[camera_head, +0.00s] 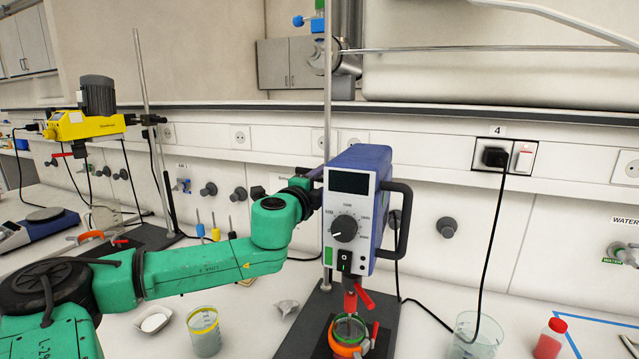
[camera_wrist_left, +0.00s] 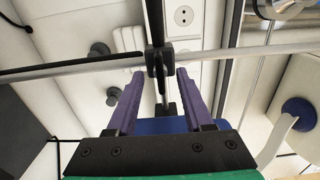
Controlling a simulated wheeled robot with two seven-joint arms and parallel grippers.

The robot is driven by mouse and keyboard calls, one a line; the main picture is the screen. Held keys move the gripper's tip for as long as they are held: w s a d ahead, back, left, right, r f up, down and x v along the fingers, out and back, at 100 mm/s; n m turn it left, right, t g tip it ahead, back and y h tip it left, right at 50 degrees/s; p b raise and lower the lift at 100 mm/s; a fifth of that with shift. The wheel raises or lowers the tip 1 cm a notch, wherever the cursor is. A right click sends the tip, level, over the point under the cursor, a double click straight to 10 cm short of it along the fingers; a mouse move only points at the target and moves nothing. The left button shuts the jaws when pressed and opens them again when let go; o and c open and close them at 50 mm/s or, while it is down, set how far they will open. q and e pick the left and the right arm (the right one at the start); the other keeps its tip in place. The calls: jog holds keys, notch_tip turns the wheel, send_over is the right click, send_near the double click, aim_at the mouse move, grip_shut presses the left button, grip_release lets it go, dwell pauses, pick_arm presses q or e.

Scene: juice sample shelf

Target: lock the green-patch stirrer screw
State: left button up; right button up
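The blue and white stirrer (camera_head: 358,215) with the green patch (camera_head: 328,256) stands upright on a vertical rod (camera_head: 327,110) in the head view. In the left wrist view my left gripper (camera_wrist_left: 160,73) is open, with two purple fingers apart. A black clamp with a screw (camera_wrist_left: 157,62) sits on the grey rod (camera_wrist_left: 75,67) between and just beyond the fingertips. I cannot tell whether the fingers touch it. My right gripper is not in view.
A yellow stirrer (camera_head: 85,122) stands at the left. A yellow-rimmed beaker (camera_head: 204,330), a white dish (camera_head: 153,320), a glass beaker (camera_head: 473,338) and a red-capped bottle (camera_head: 550,340) stand on the bench. A black cable (camera_head: 488,250) hangs right of the blue stirrer.

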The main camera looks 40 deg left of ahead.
pick_arm(q)
jog(key=b+v, duration=0.9)
jog(key=v, duration=0.5)
jog(key=shift+s+d, duration=0.2)
jog(key=shift+s, duration=0.05)
